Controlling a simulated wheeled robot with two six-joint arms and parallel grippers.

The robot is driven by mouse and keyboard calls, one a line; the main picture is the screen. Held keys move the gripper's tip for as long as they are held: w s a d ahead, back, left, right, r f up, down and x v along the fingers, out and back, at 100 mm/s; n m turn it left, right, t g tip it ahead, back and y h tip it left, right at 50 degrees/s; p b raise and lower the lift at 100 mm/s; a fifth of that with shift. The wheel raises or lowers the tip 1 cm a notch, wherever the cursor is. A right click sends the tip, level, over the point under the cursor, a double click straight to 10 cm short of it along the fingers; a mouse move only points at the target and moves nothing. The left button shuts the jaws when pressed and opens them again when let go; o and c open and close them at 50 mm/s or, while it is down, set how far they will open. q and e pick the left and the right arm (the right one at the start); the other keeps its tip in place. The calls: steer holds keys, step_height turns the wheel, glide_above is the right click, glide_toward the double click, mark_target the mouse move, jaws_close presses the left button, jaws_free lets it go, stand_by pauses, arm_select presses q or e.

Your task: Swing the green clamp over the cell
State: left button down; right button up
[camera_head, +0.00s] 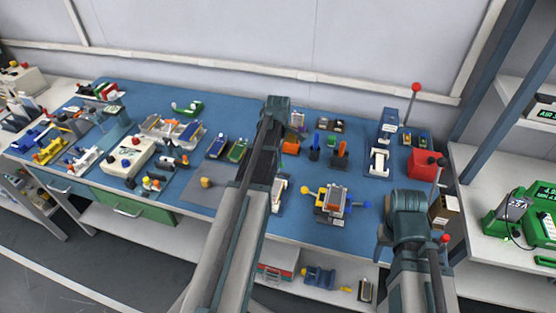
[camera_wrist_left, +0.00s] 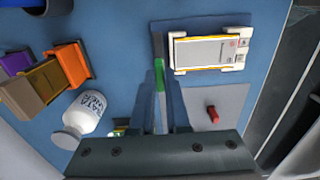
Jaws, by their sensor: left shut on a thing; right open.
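In the left wrist view, my left gripper (camera_wrist_left: 160,95) is shut on a small green piece (camera_wrist_left: 160,76), which I take to be the green clamp; the fingers hide most of it. A flat silver-grey cell (camera_wrist_left: 208,50) with yellow edges lies in a white holder (camera_wrist_left: 180,65) just right of the fingertips. The green piece is beside the cell, not over it. In the head view, my left arm hides the left gripper and part of a white fixture (camera_head: 278,190). My right arm (camera_head: 408,215) is at the table's front right; its open jaws do not show clearly.
In the left wrist view, a red knob (camera_wrist_left: 212,114) sits on a grey plate below the holder. A white bottle (camera_wrist_left: 85,112) and an orange bin (camera_wrist_left: 72,64) stand left. In the head view, a yellow and blue fixture (camera_head: 333,200) stands between my arms on the crowded blue mat.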

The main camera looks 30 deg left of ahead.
arm_select(q)
steer(key=shift+m, duration=0.3)
steer(key=m, duration=0.3)
steer(key=shift+m, duration=0.4)
steer(key=m, duration=0.4)
steer(key=shift+m, duration=0.3)
steer(key=m, duration=0.4)
steer(key=shift+m, duration=2.4)
steer(key=c, duration=0.9)
jaws_free()
